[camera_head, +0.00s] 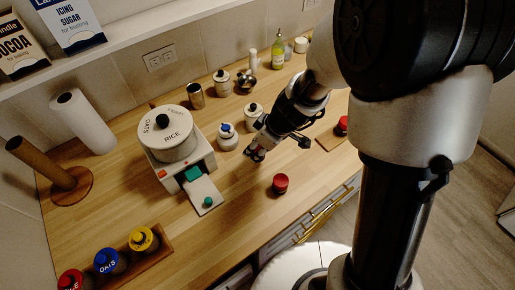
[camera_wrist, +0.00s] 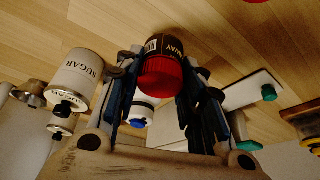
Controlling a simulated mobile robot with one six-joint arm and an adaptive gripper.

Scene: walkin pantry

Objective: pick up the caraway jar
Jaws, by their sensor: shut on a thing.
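The caraway jar (camera_wrist: 162,70), with a red lid and a dark label on which "WAY" can be read, sits between the two fingers of my gripper (camera_wrist: 165,62) in the wrist view. The fingers are shut on its sides. In the head view my gripper (camera_head: 257,153) is low over the wooden counter, right of the white canister machine. The jar is mostly hidden there by the fingers. I cannot tell whether it still touches the counter.
A red-lidded jar (camera_head: 280,184) stands nearer the counter's front edge, and another (camera_head: 341,124) stands to the right. The white rice and oats dispenser (camera_head: 168,140) is left. A blue-knobbed canister (camera_head: 227,137) and the sugar canister (camera_wrist: 75,77) are close by. The front-middle counter is clear.

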